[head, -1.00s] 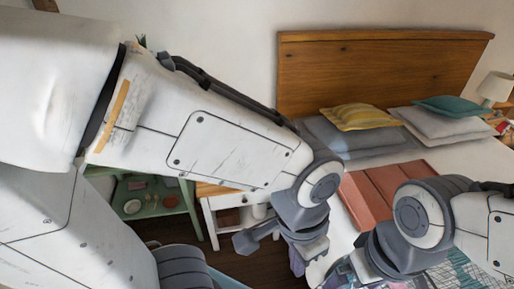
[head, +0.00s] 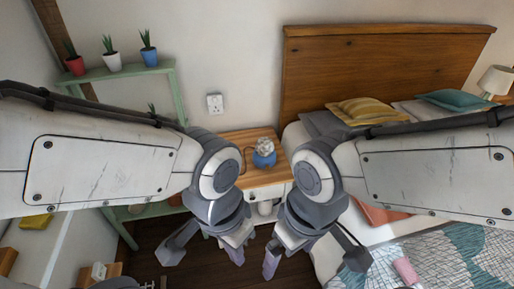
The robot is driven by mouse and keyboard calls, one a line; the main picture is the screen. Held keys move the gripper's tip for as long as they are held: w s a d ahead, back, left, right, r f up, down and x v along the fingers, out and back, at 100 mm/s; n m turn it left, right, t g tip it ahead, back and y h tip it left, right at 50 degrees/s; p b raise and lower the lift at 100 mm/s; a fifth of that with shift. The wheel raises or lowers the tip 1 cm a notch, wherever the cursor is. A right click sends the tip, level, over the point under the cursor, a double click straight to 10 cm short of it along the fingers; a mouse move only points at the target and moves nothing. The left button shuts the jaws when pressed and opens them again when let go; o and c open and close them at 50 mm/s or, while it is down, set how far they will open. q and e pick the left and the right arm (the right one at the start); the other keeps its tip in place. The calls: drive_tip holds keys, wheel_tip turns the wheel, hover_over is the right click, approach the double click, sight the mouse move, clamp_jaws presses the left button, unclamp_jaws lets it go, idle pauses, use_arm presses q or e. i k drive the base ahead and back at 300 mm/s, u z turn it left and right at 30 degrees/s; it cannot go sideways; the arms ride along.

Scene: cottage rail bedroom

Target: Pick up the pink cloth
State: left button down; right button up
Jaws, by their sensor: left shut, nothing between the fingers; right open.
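A small pink item (head: 406,271), which looks like the pink cloth, lies on the patterned teal-and-white bedspread (head: 450,258) at the lower right of the head view. My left gripper (head: 236,254) is shut and empty, hanging over the dark floor in front of the nightstand. My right gripper (head: 272,262) is open and empty, pointing down near the bed's left edge. Both grippers are apart from the pink item, which lies to their right. My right forearm hides part of the bed.
A green shelf (head: 118,73) with several potted plants is at the left. Pillows (head: 367,110) lie by the headboard (head: 380,68). Dark floor (head: 165,235) shows below.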

sight(410, 276)
drive_tip(key=u, duration=0.4)
drive_tip(key=i, duration=0.65)
drive_tip(key=z, duration=1.8)
